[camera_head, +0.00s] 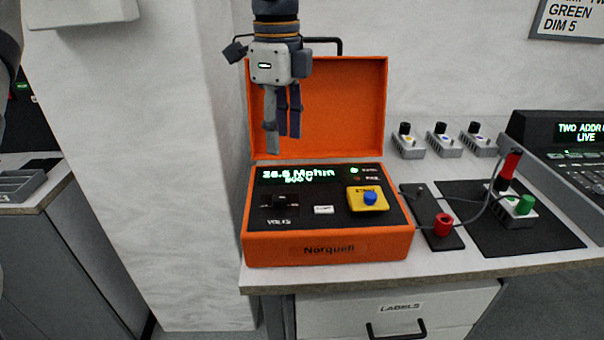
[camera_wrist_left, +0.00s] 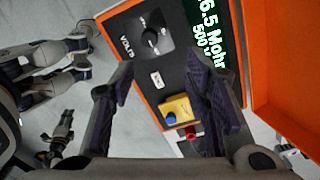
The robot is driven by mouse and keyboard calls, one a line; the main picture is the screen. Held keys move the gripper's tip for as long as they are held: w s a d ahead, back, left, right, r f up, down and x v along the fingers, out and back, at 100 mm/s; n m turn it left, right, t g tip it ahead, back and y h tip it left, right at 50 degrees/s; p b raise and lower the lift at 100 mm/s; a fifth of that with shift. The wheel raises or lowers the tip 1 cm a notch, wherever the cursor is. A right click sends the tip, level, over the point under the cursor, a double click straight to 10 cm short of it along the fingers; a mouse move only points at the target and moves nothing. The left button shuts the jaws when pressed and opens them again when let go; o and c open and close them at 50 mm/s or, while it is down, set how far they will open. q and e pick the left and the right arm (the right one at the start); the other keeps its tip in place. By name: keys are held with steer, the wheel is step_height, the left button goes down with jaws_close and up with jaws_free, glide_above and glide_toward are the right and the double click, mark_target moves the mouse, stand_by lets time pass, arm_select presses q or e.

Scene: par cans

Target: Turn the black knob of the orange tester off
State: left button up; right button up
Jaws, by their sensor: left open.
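The orange tester (camera_head: 330,249) stands on the bench with its lid up. Its black knob (camera_head: 285,200) is at the left of the panel, above the word VOLTS; it also shows in the left wrist view (camera_wrist_left: 150,38). The pointer setting is too small to read. The display (camera_head: 297,174) is lit with a Mohm figure and 500 V, and a green lamp glows at its right. My left gripper (camera_head: 282,135) points down above the panel's left part, in front of the lid. It is open, empty and apart from the knob.
A yellow block with a blue button (camera_head: 369,199) is at the panel's right. A red plug (camera_head: 443,225) and cable lie beside the tester. The raised lid (camera_head: 340,100) stands behind my gripper.

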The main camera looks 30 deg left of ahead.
mark_target(279, 197)
arm_select(q)
steer(key=f, duration=0.3)
steer(key=s+f, duration=0.1)
steer(key=f, duration=0.3)
steer(key=s+f, duration=0.1)
steer(key=f, duration=0.3)
steer(key=shift+f, duration=0.2)
steer(key=shift+w, duration=0.1)
steer(key=shift+c, duration=0.6)
jaws_close()
